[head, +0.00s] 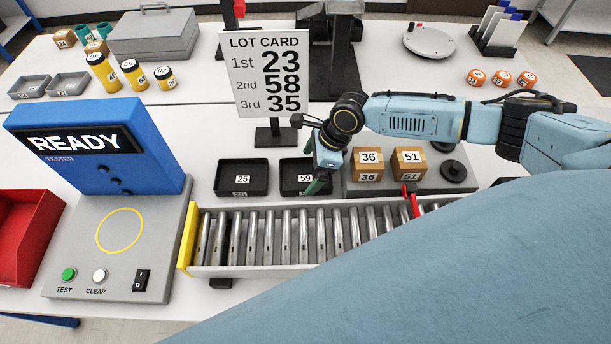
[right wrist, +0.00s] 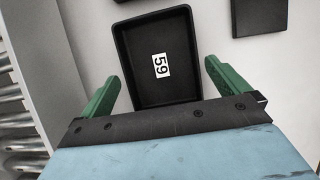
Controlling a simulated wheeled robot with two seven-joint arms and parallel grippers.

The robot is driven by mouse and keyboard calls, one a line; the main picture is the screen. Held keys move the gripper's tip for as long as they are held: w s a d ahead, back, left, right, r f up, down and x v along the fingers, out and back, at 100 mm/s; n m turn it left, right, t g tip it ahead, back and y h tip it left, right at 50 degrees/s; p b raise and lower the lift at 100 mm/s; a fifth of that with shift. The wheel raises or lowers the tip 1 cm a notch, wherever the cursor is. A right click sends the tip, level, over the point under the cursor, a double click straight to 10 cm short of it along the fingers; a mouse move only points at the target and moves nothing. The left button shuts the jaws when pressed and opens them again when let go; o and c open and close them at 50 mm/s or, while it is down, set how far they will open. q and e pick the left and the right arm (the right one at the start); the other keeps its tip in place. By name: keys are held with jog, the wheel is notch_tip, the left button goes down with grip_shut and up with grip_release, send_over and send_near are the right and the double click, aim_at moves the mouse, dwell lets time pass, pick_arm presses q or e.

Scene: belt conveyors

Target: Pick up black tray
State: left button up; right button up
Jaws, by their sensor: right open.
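Two black trays sit side by side on the white table behind the roller conveyor. One black tray (head: 242,178) carries the label 25. The other black tray (head: 296,174) carries the label 59 and is partly hidden by my right gripper (head: 318,186). In the right wrist view, the tray labelled 59 (right wrist: 157,85) lies ahead between the two green fingers of my right gripper (right wrist: 160,92). The fingers are spread apart and nothing is gripped. My left gripper is in neither view.
A roller conveyor (head: 270,238) runs in front of the trays. Cartons 36 (head: 368,158) and 51 (head: 409,158) stand right of my gripper. The lot card (head: 268,75) stands behind the trays. A blue tester (head: 95,145) is at left.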

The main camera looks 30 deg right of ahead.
aim_at(305, 176)
jog(key=x, duration=0.2)
jog(key=shift+a+f, duration=0.1)
jog(key=shift+f, duration=0.1)
jog(key=c, duration=0.7)
jog(key=shift+r, duration=0.1)
